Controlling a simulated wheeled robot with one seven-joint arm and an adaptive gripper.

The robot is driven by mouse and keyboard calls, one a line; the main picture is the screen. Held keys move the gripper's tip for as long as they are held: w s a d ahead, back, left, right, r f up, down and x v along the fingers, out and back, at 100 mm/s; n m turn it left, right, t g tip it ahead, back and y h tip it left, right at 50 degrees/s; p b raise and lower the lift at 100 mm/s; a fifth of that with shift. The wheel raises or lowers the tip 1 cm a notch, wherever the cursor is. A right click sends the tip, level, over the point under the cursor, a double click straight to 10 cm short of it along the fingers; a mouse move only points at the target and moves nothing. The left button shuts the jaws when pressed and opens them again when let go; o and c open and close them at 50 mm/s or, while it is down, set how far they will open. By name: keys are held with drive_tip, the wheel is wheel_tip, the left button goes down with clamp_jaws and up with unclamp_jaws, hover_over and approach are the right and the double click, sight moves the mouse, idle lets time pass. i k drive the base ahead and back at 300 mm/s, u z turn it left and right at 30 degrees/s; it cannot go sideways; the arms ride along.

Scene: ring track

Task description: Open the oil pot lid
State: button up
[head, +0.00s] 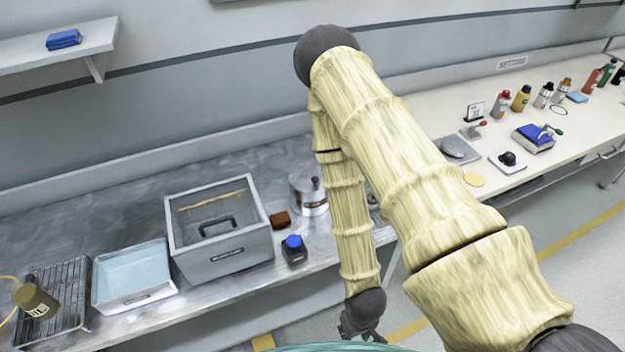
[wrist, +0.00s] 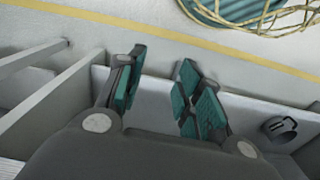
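A silver metal pot (head: 302,203), which looks like the oil pot, stands on the steel bench in the head view. Its lid with a dark upright knob (head: 316,184) sits on top. My arm passes close by its right side. My gripper (head: 361,328) hangs low at the bottom of the head view, in front of the bench edge and well apart from the pot. In the wrist view, the teal-padded fingers (wrist: 158,92) are spread with nothing between them. I cannot make out the pot in the wrist view.
A grey box with a handled lid (head: 222,250) stands left of the pot. A brown block (head: 280,219) and a blue-capped bottle (head: 294,250) are near it. A pale blue tray (head: 133,278) and a wire rack (head: 68,315) lie further left. A white bench (head: 440,125) holds bottles at right.

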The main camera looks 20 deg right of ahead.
sight(307, 177)
drive_tip(key=u, duration=0.5)
drive_tip(key=k, duration=1.2)
drive_tip(key=z, duration=0.35)
drive_tip(key=i, duration=0.8)
drive_tip(key=z, duration=0.2)
